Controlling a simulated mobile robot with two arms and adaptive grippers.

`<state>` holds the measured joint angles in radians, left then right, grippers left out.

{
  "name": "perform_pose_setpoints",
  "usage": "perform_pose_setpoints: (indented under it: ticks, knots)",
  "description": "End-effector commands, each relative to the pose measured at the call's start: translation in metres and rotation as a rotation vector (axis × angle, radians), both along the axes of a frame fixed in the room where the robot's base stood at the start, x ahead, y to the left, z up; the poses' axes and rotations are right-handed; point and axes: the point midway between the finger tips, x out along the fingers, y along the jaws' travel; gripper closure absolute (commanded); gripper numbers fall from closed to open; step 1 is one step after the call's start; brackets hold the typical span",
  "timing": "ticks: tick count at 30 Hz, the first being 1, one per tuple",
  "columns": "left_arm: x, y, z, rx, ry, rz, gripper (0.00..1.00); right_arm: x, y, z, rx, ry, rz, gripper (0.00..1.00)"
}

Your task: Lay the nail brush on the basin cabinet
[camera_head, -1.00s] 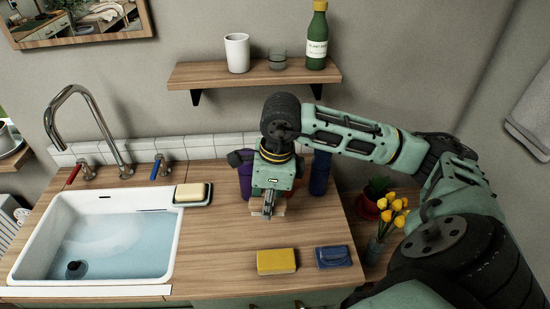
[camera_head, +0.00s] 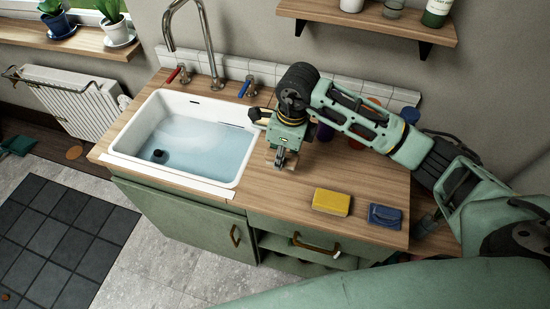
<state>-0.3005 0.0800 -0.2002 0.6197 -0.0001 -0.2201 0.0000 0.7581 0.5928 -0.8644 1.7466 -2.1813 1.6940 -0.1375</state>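The basin cabinet (camera_head: 365,178) has a wooden top, green fronts and a white basin let into its left part. My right gripper (camera_head: 279,159) points down at the top, just right of the basin. A small pale wooden block, which looks like the nail brush (camera_head: 291,162), is at its fingertips, low over or on the top. The fingers hide part of it, and I cannot tell whether they are closed on it or whether it touches the wood. My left gripper is not in view.
A yellow sponge (camera_head: 331,202) and a blue folded item (camera_head: 385,216) lie near the front right edge. The basin (camera_head: 128,145) holds water, with a tap (camera_head: 205,45) behind it. Containers behind my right arm are partly hidden. A wall shelf (camera_head: 370,18) hangs above.

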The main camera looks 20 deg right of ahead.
Motion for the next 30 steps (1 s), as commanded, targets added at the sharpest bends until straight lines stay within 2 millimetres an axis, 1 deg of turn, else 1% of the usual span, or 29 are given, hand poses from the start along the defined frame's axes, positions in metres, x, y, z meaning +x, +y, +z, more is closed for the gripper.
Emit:
perform_pose_setpoints:
  ticks: [1,6,8,13,17,25,28,29,30]
  knots:
    - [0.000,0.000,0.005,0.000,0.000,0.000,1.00,0.006,0.007,-0.003,0.002,0.003,-0.001,0.99]
    - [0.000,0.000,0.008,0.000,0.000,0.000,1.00,0.017,0.016,-0.013,0.001,0.001,0.000,0.99]
    - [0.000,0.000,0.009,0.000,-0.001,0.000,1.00,0.017,0.017,-0.016,0.000,0.002,-0.001,0.99]
    - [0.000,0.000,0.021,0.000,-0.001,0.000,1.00,0.016,0.017,-0.039,0.001,0.006,-0.002,0.99]
    - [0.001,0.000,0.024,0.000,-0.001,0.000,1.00,0.017,0.016,-0.053,0.001,0.003,-0.001,0.99]
    - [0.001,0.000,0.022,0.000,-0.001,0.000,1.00,0.017,0.016,-0.056,0.000,0.000,0.000,0.99]
    - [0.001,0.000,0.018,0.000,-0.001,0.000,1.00,0.017,0.016,-0.059,0.000,0.000,0.000,0.99]
    - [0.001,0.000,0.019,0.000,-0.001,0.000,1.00,0.017,0.016,-0.058,0.000,0.000,0.000,0.71]
    - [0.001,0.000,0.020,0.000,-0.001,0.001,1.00,0.017,0.016,-0.057,0.001,0.001,0.000,0.68]
